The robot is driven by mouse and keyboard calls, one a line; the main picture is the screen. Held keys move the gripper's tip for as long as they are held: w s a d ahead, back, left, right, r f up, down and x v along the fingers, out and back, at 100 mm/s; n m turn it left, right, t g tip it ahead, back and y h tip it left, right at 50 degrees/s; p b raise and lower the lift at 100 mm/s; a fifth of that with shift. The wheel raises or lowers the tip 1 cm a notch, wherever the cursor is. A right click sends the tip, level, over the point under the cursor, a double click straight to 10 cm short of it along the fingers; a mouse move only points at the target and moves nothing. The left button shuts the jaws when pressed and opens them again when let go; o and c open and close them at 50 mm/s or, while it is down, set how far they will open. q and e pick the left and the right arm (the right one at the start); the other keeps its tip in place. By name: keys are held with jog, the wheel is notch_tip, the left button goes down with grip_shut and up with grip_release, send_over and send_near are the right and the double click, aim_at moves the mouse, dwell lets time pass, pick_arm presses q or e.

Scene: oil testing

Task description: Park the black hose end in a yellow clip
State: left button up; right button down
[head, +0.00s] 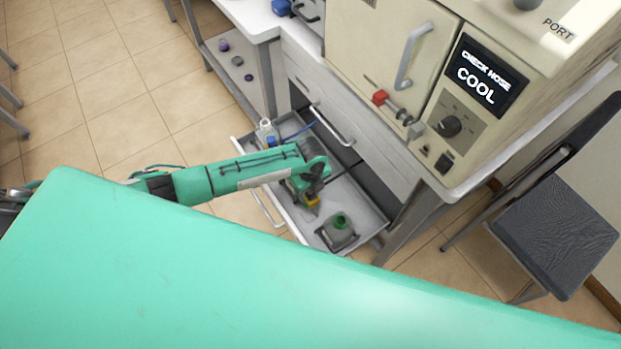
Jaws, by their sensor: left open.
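My left gripper (313,207) is over the open drawer (372,218) under the bench, pointing down. It is small in view and partly hidden by its own wrist; I see nothing clearly held in it. A small yellow piece (312,201) shows right at the gripper; I cannot tell whether it is a yellow clip or whether they touch. A thin dark line (348,169) runs from near the wrist to the drawer's back right side; I cannot tell if it is the black hose. No hose end is clearly visible. My right gripper is out of view.
A dark grey container with a green cap (340,221) sits in the drawer's front right. A white bottle (266,132) and a blue tube (300,131) are at its back left. A chair (560,225) stands right.

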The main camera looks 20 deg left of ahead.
pick_arm(q)
notch_tip(320, 180, up, 13)
jog(key=shift+b, duration=0.3)
